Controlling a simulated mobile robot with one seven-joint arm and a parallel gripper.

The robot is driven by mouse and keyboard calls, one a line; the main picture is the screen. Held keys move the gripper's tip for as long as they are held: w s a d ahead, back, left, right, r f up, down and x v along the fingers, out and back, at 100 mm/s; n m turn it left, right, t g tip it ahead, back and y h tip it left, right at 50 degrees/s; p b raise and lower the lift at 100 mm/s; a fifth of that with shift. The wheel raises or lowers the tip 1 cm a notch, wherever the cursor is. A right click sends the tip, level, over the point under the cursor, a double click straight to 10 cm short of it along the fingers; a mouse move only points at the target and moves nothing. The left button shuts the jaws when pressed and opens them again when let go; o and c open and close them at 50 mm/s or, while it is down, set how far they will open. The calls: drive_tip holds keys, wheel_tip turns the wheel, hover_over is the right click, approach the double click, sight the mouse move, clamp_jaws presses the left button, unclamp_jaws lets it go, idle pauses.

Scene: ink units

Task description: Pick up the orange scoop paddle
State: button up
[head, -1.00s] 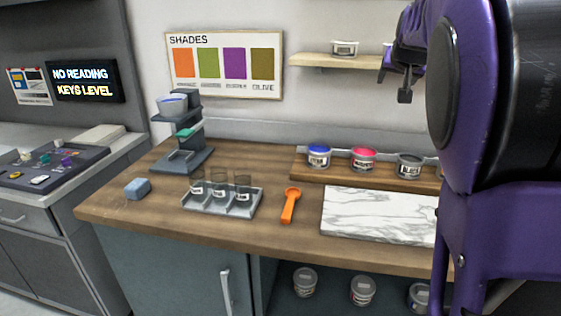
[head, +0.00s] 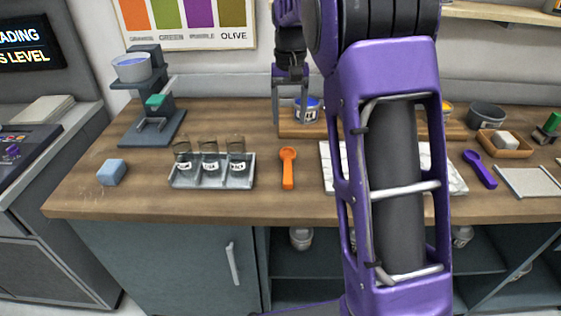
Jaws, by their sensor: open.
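The orange scoop paddle (head: 288,168) lies on the wooden counter, between the tray of jars and the marble slab, its bowl end toward the wall. My gripper (head: 290,112) hangs fingers down behind the scoop, near the blue-topped tub. It is open and empty, and apart from the scoop in the picture. How high its fingertips are above the counter I cannot tell. Nothing covers the scoop.
A grey tray (head: 213,186) with several jars stands left of the scoop. A marble slab (head: 328,172), partly hidden by my arm, lies to its right. A blue-lidded tub (head: 309,112) stands behind. A purple scoop (head: 480,169) lies farther right. Counter in front of the scoop is clear.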

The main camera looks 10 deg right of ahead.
sight(288, 168)
wheel_tip(288, 168, down, 17)
drive_tip(key=shift+b, duration=0.5)
clamp_jaws()
idle(0.4)
